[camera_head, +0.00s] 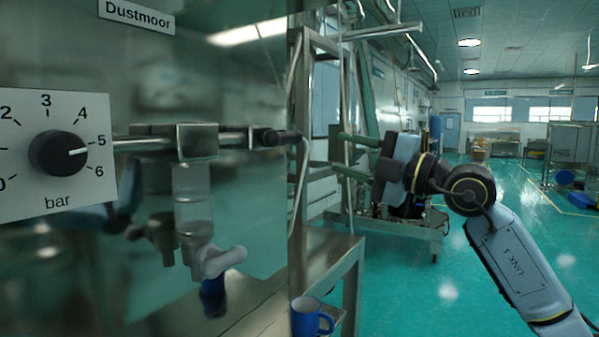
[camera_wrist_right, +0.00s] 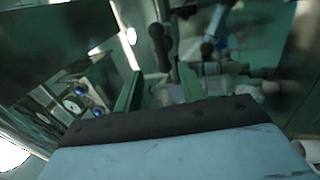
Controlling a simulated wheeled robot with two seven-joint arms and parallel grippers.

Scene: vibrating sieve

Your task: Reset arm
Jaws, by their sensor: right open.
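My right arm comes in from the lower right of the head view. Its gripper (camera_head: 340,154) is held out to the left, with its two green fingers apart and nothing between them. In the right wrist view the open fingers (camera_wrist_right: 160,72) stand apart too, and the space between them shows only background fittings, blurred. The fingers appear clear of the steel cabinet. My left gripper is in neither view.
A steel cabinet (camera_head: 250,80) with a pressure dial (camera_head: 58,153) fills the left. A clear filter bowl (camera_head: 192,195) and white valve handle (camera_head: 222,262) jut from it. A blue mug (camera_head: 306,318) stands below. Green floor (camera_head: 400,300) is open to the right.

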